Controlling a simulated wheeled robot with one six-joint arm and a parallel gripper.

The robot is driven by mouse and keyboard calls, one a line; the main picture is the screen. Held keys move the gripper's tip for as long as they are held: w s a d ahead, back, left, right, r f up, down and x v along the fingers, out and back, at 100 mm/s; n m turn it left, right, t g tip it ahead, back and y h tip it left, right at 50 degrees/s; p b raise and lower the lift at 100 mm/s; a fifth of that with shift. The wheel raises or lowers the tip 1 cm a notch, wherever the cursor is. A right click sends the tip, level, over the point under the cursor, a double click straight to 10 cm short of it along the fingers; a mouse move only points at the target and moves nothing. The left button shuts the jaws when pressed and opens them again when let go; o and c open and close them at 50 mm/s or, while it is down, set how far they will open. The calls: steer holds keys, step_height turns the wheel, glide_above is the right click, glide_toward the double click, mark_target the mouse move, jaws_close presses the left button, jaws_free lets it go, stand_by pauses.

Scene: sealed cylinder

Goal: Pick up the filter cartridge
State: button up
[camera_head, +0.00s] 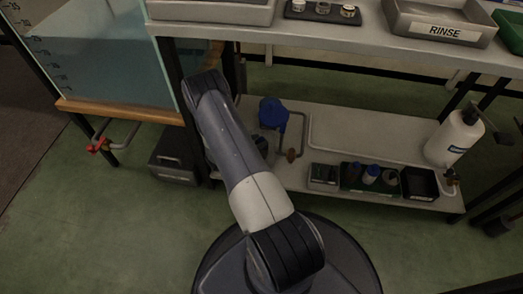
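I cannot tell for certain which thing is the filter cartridge. A blue rounded part (273,113) stands on the lower shelf, just right of my arm, beside grey piping; its lower portion is partly hidden by the arm. Small short cylinders (347,11) sit in a dark holder on the upper bench at the top edge. My arm reaches from my base up and left toward the bench's front left leg. My gripper cannot be made out; the far end of the arm is hidden behind its own links.
The upper bench (380,42) carries a grey RINSE tray (440,20) and a green bin (511,30). The lower shelf (385,135) holds small bottles (370,174), a black tray (420,184) and a white jug (454,138). A water tank (105,55) stands left. Green floor is open at lower left.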

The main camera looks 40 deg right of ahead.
steer(key=shift+c, duration=0.3)
jaws_close()
